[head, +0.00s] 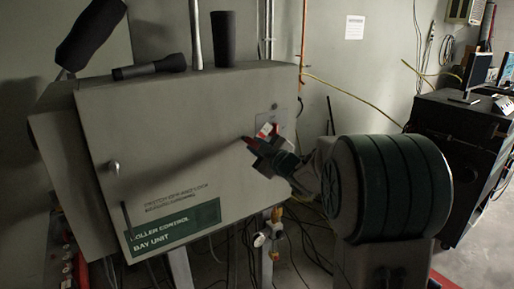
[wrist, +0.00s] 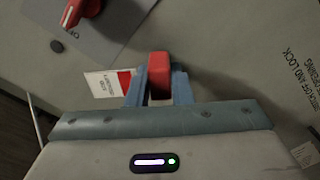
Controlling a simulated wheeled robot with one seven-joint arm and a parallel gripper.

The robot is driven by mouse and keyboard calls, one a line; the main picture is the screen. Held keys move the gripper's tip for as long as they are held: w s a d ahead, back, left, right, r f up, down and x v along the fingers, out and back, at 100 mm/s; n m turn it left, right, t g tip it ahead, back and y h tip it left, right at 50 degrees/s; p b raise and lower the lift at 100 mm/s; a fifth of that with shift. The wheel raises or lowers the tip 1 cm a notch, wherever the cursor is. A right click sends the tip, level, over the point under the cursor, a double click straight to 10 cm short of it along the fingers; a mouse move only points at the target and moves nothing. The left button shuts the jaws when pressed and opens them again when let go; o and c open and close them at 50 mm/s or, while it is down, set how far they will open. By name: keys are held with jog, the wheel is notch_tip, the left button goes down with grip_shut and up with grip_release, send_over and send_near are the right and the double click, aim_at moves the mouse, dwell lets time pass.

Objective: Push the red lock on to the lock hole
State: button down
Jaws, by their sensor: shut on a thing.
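A red block, apparently the red lock (wrist: 158,70), sits between the fingers of my gripper (wrist: 160,85) in the wrist view. My gripper is shut on it. In the head view my gripper (head: 262,150) is at the right part of the grey cabinet's front (head: 190,130), and a red tip shows at its end. A grey plate (wrist: 100,38) lies up and left of the held block in the wrist view. It bears a small dark round spot (wrist: 57,46), possibly the lock hole, and a red rotary handle (wrist: 76,12). Contact between the block and the cabinet is unclear.
A white and red label (wrist: 108,83) is just left of the fingers. The cabinet has a small knob (head: 113,167) and a green sign (head: 172,229). A flashlight (head: 148,67) and a dark cylinder (head: 223,38) are on top. A black cabinet (head: 450,140) stands right.

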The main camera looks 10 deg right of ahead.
jog(key=shift+w+a+b, duration=0.25)
jog(key=shift+w+b, duration=0.1)
jog(key=shift+w, duration=0.2)
dwell(0.4)
jog(key=c, duration=1.2)
grip_release()
